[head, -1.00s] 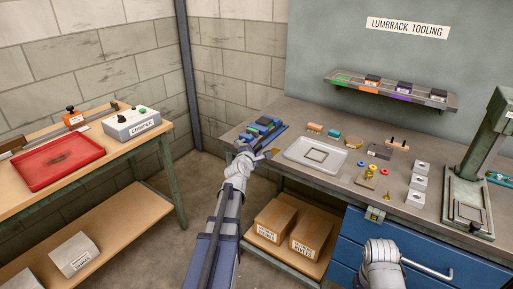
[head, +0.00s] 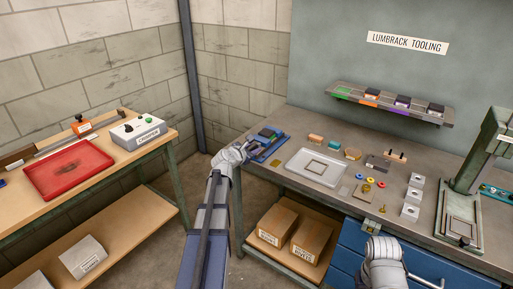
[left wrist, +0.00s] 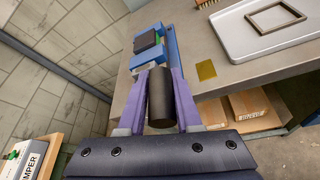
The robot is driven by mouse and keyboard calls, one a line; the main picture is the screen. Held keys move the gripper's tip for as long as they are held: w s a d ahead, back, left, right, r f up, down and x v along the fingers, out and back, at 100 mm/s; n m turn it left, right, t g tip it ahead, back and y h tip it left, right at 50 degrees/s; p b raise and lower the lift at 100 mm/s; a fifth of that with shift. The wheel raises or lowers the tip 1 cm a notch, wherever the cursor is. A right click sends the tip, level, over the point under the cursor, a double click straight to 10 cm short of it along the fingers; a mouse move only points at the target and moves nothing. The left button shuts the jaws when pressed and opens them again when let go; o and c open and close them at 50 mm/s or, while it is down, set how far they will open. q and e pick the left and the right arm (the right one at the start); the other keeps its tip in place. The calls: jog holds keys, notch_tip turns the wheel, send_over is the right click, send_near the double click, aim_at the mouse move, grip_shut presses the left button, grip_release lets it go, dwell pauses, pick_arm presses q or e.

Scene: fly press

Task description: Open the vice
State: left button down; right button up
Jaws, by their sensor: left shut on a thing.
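The blue vice (head: 268,143) is fixed at the left end of the grey bench. In the left wrist view its blue body (left wrist: 172,42) lies just ahead, with a dark block and a bit of green at its top. My left gripper (head: 246,151) is at the vice's near left end. In the left wrist view its purple fingers (left wrist: 161,78) are shut on a dark round handle (left wrist: 160,102) at the vice's near end. My right arm shows at the bottom of the head view, but its fingers do not show.
A brass plate (head: 276,162) and a pale tray (head: 290,167) lie right of the vice. Small blocks, rings and a green press (head: 487,160) stand further right. A red tray (head: 35,180) sits on the wooden table at left. Floor shows between table and bench.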

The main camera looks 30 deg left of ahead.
pick_arm(q)
jog(key=shift+w+a+r+n+h+p, duration=0.15)
jog(key=shift+a+r+n+h+p, duration=0.6)
jog(key=shift+a+n, duration=0.3)
jog(key=shift+a+r+n+h+p, duration=0.2)
jog(key=shift+a+n+h, duration=0.15)
jog(key=shift+a+n, duration=0.15)
jog(key=shift+a+r+n+h+p, duration=0.15)
jog(key=shift+a+n+h, duration=0.2)
jog(key=shift+a, duration=0.25)
jog(key=shift+w+a+n+h, duration=0.15)
jog(key=shift+a+n+h, duration=0.4)
jog(key=shift+a+n, duration=0.45)
jog(key=a+f+n+h+b, duration=0.2)
jog(key=a+f+b, duration=0.3)
jog(key=a+b, duration=0.3)
jog(key=shift+w+a+f+n, duration=0.2)
jog(key=shift+f+n, duration=0.15)
jog(key=shift+n, duration=0.15)
jog(key=shift+a+f+b, duration=0.1)
jog(key=shift+f+b, duration=0.2)
jog(key=shift+f+n+h+b, duration=0.5)
jog(key=shift+n+h+b, duration=0.1)
jog(key=shift+b, duration=0.25)
